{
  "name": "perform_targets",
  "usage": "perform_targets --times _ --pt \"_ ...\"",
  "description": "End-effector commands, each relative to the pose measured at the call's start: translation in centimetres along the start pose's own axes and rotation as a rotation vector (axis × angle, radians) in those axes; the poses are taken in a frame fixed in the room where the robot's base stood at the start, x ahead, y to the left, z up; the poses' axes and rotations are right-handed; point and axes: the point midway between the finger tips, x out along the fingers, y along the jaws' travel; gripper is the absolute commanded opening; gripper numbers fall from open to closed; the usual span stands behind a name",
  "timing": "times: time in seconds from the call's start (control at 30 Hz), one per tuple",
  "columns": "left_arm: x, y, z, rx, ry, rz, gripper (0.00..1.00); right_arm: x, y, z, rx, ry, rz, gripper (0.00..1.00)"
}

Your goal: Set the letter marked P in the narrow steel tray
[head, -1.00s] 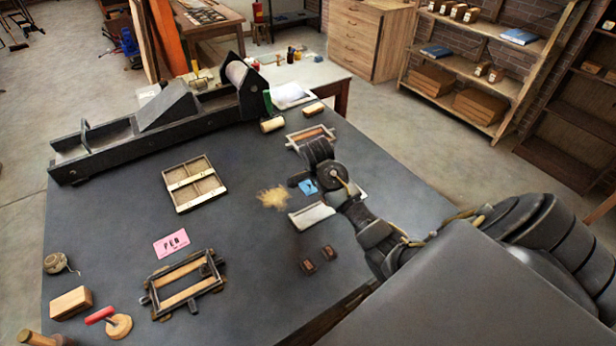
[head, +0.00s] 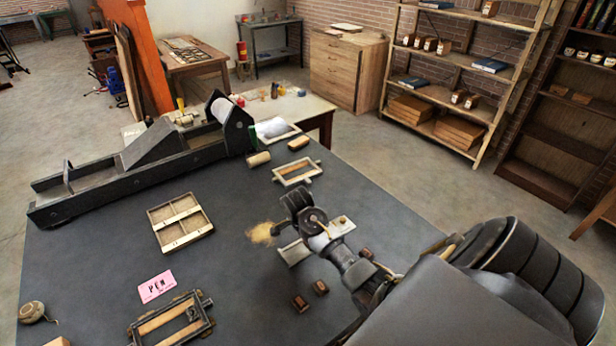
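My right arm comes in from the right, and its dark gripper (head: 287,219) is low over the middle of the table. Its fingers are not clear, so I cannot tell whether it is open or holds anything. A narrow, pale metal tray (head: 292,252) lies just below the gripper, partly hidden by my arm. Two small brown blocks (head: 300,303) and (head: 321,287) lie in front of the tray. Another brown block (head: 367,253) shows beside my forearm. No marking on the blocks is readable, so I cannot tell which is P. My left gripper is out of view.
A wooden compartment tray (head: 180,222) and a long press (head: 140,158) stand behind. A yellowish patch (head: 262,233) lies beside the gripper. The table between compartment tray and gripper is mostly clear.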

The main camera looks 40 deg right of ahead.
Motion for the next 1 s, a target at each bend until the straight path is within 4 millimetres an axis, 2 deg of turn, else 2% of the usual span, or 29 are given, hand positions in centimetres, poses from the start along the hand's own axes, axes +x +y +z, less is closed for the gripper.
perform_targets --times 0.4,0.43,0.6,1.0 --pt "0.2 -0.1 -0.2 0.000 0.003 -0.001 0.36 1.7 0.4 0.6 -0.008 -0.001 0.011 0.12" --pt "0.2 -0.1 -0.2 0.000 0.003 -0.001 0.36 1.7 0.4 0.6 -0.009 -0.001 0.012 0.38" --pt "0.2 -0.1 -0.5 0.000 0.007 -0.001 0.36 1.8 0.4 0.8 -0.011 -0.002 0.013 0.57" --pt "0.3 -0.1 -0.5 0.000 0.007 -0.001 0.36 1.8 0.4 0.9 -0.015 -0.002 0.010 0.57"
